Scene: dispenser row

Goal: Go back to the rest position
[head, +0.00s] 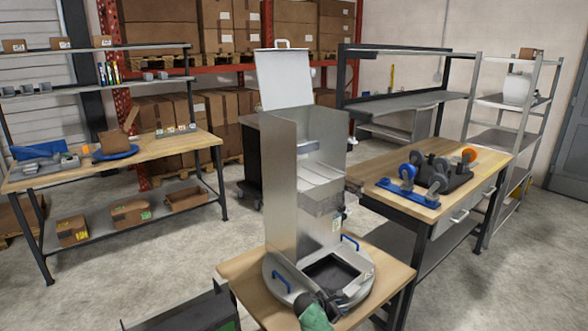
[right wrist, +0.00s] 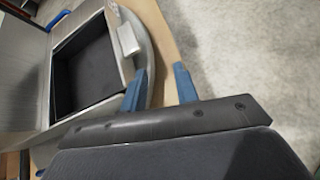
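A tall metal dispenser (head: 284,190) with its lid (head: 284,78) raised stands on a small wooden table (head: 240,272). Its round base has blue handles and a dark rectangular opening (head: 328,274). The opening also shows in the right wrist view (right wrist: 95,70). My right gripper (head: 326,298) is low at the front edge of the round base. In the right wrist view its two blue fingertips (right wrist: 158,88) are apart, with nothing held between them. They are beside the base's rim and the table edge. My left gripper is not in view.
A workbench (head: 455,200) with blue and dark tape holders stands right of the dispenser. Another workbench (head: 185,143) with a blue plate and tools stands at the left. Shelves with cardboard boxes (head: 165,22) line the back. Open floor (head: 130,285) lies between the left bench and the dispenser.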

